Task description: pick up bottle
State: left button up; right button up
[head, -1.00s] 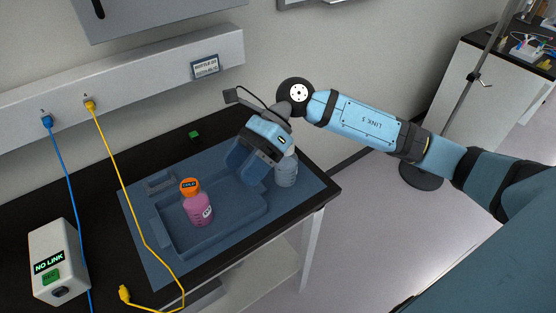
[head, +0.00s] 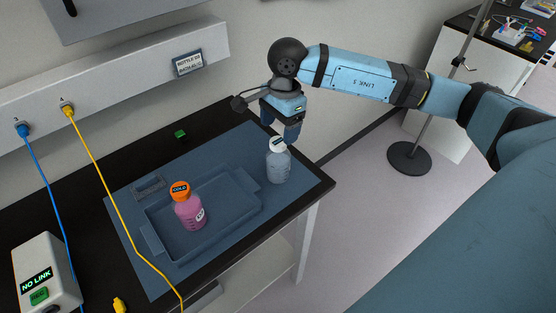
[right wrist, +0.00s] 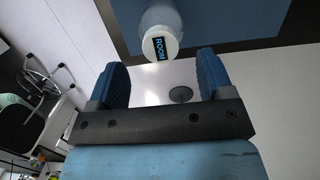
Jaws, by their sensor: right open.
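A pink bottle (head: 190,215) with an orange cap marked COLD stands upright in the tray (head: 245,208). A pale grey-blue bottle (head: 278,168) with a white cap stands upright on the blue mat, right of the tray. In the right wrist view its cap (right wrist: 160,43) reads ROOM. My right gripper (head: 280,128) is open and empty, with its fingers pointing down close above and behind the white-capped bottle. In the right wrist view the cap lies ahead of the gap between the fingertips (right wrist: 162,65), not gripped. My left gripper is not in view.
The blue mat (head: 215,160) lies on a black bench near its right edge. A small grey holder (head: 149,187) and a green block (head: 180,134) are behind the tray. A yellow cable (head: 112,215) crosses the front left, beside a NO LINK box (head: 44,270).

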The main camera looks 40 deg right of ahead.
aim_at(278, 141)
jog(key=f+p, duration=0.1)
jog(key=f, duration=0.4)
jog(key=shift+a+p, duration=0.2)
jog(key=shift+p, duration=0.15)
jog(key=shift+f, duration=0.25)
jog(key=shift+r, duration=0.1)
grip_shut()
notch_tip(278, 141, up, 20)
jog(key=b, duration=0.2)
jog(key=shift+b, duration=0.35)
